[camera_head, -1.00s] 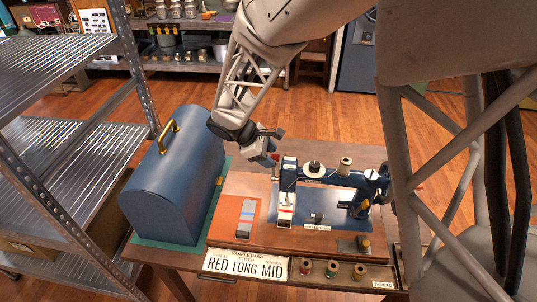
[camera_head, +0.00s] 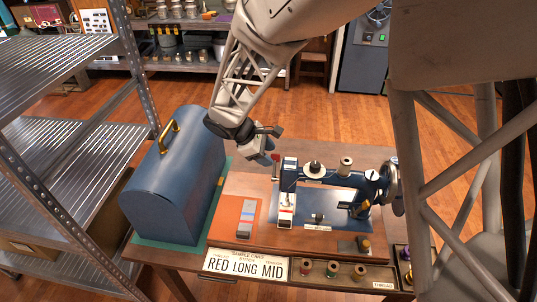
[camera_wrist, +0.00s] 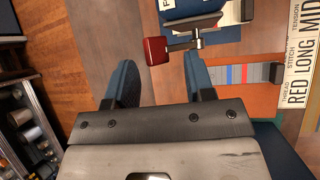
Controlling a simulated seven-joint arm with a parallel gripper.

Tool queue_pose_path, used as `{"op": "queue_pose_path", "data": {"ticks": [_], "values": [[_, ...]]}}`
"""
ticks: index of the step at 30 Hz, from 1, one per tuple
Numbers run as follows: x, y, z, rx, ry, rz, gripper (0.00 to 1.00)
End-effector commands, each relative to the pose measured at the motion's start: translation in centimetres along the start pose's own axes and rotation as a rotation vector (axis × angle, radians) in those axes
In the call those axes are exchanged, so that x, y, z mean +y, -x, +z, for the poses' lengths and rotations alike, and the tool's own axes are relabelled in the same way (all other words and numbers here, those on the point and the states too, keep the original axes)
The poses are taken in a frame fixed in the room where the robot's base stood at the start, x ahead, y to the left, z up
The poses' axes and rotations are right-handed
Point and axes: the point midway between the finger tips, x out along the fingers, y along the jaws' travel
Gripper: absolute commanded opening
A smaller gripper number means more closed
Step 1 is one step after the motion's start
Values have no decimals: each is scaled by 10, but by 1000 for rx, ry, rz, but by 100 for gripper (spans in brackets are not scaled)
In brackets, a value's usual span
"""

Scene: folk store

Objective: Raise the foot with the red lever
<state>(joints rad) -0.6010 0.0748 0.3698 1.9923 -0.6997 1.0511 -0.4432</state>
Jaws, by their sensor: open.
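A dark blue sewing machine (camera_head: 335,174) stands on a wooden base on the table. Its red lever (camera_wrist: 155,50) sticks out from the back of the machine head on a metal stem, clear in the wrist view. The presser foot area (camera_head: 286,222) is at the lower left end of the machine; its exact height cannot be told. My gripper (camera_wrist: 160,72) is open, with one dark blue finger on each side of the lever's line. The lever's red end lies just ahead of the gap between the fingertips, and I see no grip on it.
A blue domed case (camera_head: 172,185) stands left of the machine. A sample card (camera_head: 245,218) lies on the base, behind a sign (camera_head: 245,266) reading RED LONG MID. Thread spools (camera_head: 331,270) sit in a front tray. A metal shelf (camera_head: 65,165) stands at left.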

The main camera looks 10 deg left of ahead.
Motion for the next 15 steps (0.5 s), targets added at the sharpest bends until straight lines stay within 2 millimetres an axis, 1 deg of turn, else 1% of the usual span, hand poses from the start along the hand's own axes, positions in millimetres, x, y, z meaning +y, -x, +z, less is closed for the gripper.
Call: {"op": "queue_pose_path", "data": {"ticks": [15], "values": [[0, 30, 0, 1, -1, 0, 49]]}}
